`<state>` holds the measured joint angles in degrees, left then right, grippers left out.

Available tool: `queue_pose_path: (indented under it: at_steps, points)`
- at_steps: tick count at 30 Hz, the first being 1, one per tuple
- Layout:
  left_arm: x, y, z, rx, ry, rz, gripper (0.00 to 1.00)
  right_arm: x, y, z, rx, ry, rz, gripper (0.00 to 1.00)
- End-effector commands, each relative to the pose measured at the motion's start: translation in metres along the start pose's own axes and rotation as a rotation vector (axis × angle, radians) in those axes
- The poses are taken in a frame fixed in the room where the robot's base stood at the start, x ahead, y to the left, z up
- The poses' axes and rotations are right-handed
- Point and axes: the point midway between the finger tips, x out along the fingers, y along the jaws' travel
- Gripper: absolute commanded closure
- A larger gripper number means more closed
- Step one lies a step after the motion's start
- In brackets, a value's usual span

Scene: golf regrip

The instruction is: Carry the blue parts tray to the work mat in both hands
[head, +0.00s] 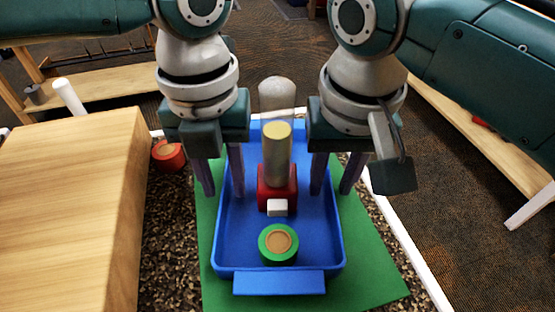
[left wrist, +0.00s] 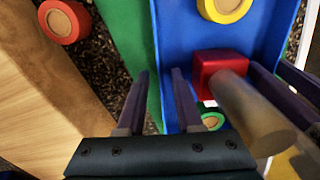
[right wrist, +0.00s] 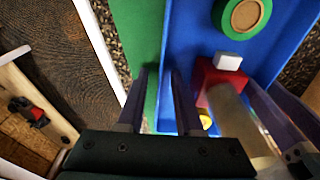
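The blue parts tray (head: 230,225) lies over the green work mat (head: 375,270), which shows on both sides of it; I cannot tell for certain that its underside touches. My left gripper (head: 221,190) points down with one finger outside and one inside the tray's left wall. My right gripper (head: 335,188) straddles the right wall in the same way. Both wrist views show gaps between fingers and wall, so both look open. The tray holds a red block (head: 264,200), a tan cylinder (head: 277,160), a white cube (head: 277,208) and a green ring (head: 278,244). A yellow ring (left wrist: 223,8) shows in the left wrist view.
A wooden block or bench (head: 75,200) stands at the left. A red ring (head: 168,156) lies on the gravel surface (head: 170,240) between it and the mat. A white edge (head: 410,235) runs along the right. A pale translucent cylinder (head: 277,92) stands behind the tan one.

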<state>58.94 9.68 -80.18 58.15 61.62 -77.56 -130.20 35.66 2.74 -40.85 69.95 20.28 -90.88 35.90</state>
Motion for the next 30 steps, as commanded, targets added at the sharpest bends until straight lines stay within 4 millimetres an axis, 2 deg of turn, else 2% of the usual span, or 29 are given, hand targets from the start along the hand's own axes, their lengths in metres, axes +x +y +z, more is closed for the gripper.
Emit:
queue_pose_path:
  at_steps: [5,12,18,25,30]
  points:
    - [-0.019,0.0,0.002,-0.001,-0.003,-0.004,0.66,0.0,0.0,0.0,0.0,0.0,-0.001,0.65]
    - [-0.073,0.0,0.001,0.001,-0.005,-0.003,0.66,0.0,0.0,0.0,0.0,0.0,-0.001,0.65]
    - [-0.107,0.0,0.001,0.0,-0.003,-0.001,0.66,0.0,0.0,0.0,0.0,0.0,-0.001,0.65]
    - [-0.12,0.001,0.0,-0.001,-0.001,0.001,0.66,-0.008,-0.001,-0.001,0.0,0.002,-0.002,0.65]
    - [-0.12,0.001,0.0,-0.001,0.0,0.001,0.66,-0.038,-0.001,-0.002,-0.001,0.006,-0.004,0.65]
